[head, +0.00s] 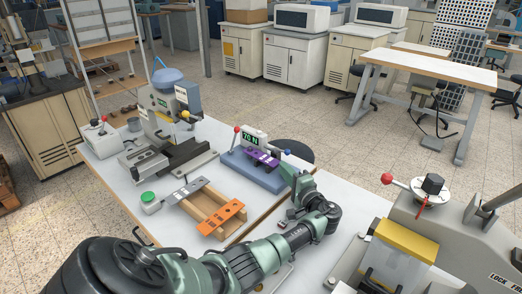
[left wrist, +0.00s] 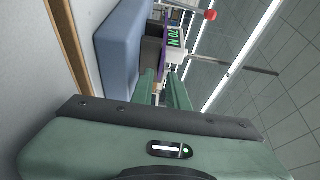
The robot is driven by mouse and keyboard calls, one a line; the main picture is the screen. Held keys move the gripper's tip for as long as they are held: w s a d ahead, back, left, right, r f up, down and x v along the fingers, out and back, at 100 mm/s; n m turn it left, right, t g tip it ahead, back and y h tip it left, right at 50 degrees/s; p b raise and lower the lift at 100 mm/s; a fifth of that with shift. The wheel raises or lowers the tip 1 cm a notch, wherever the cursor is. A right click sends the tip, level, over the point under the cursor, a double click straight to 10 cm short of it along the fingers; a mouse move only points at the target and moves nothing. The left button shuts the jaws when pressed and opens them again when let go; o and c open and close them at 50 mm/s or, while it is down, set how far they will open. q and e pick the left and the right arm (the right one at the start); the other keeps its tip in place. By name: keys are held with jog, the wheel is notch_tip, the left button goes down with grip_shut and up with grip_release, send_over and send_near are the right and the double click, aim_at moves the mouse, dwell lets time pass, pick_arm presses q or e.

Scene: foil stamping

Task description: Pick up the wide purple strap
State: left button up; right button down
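The wide purple strap (head: 262,159) lies on a blue-based test stand (head: 252,171), below its green "70 N" display. My left gripper (head: 287,173) is just to the right of the strap in the head view, pointing at it. In the left wrist view its two green fingers (left wrist: 165,92) stand apart with a gap between them, and nothing shows held there. The blue base (left wrist: 118,48) and the display (left wrist: 174,38) are beyond the fingertips; only a thin purple edge of the strap shows. My right gripper is not in view.
A wooden rack (head: 207,212) with an orange strap (head: 221,218) and a grey strap (head: 189,190) stands to the left of the test stand. A stamping press (head: 165,150) is behind it. A grey machine with a yellow-topped box (head: 405,241) fills the front right.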

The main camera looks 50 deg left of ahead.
pick_arm(q)
jog(key=shift+x, duration=1.2)
grip_shut()
jog(key=shift+r, duration=0.65)
notch_tip(320, 180, up, 19)
jog(key=shift+r+p, duration=1.2)
jog(key=shift+r, duration=0.15)
